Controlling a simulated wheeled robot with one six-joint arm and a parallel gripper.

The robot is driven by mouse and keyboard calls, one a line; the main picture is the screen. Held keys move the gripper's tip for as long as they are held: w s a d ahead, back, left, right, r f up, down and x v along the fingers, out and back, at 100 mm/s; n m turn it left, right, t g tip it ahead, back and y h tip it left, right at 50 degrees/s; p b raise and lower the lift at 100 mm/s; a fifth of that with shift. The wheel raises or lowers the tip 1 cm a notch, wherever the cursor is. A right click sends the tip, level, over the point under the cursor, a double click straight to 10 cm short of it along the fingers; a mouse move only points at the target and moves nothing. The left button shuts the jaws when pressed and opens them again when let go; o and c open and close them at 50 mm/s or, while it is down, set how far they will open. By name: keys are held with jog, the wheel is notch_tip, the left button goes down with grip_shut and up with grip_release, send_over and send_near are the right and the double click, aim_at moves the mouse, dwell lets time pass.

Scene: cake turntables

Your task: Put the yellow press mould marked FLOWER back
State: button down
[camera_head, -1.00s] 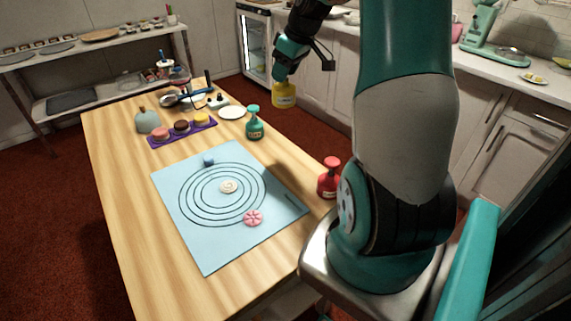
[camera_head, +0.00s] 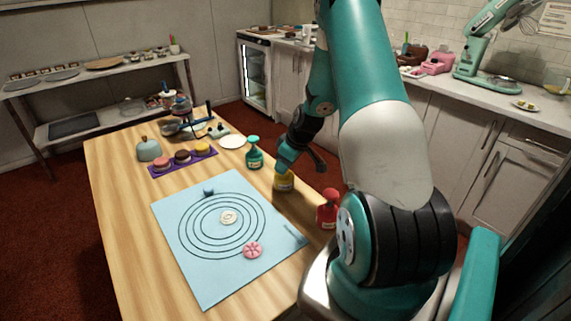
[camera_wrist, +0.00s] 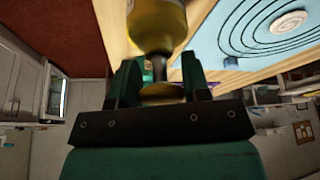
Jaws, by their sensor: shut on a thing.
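The yellow press mould (camera_head: 284,183) is upright at the right edge of the wooden table, between a green press mould and a red one. A pale label shows on its side, but I cannot read it. My gripper (camera_head: 284,168) is above it and shut on its neck. In the wrist view the yellow body (camera_wrist: 157,20) extends beyond my gripper (camera_wrist: 160,78), with the dark neck and yellow knob between the fingers. I cannot tell whether its base touches the table.
The green mould (camera_head: 254,157) stands behind and the red mould (camera_head: 328,210) in front. A blue mat (camera_head: 185,265) with rings bears a cream swirl (camera_head: 229,217) and a pink flower piece (camera_head: 253,251). A purple tray (camera_head: 163,171) and white plate (camera_head: 232,142) are farther back.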

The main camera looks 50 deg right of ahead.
jog(key=shift+f, duration=0.3)
jog(key=shift+f, duration=0.2)
jog(key=c, duration=0.6)
grip_release()
jog(key=shift+r, duration=0.15)
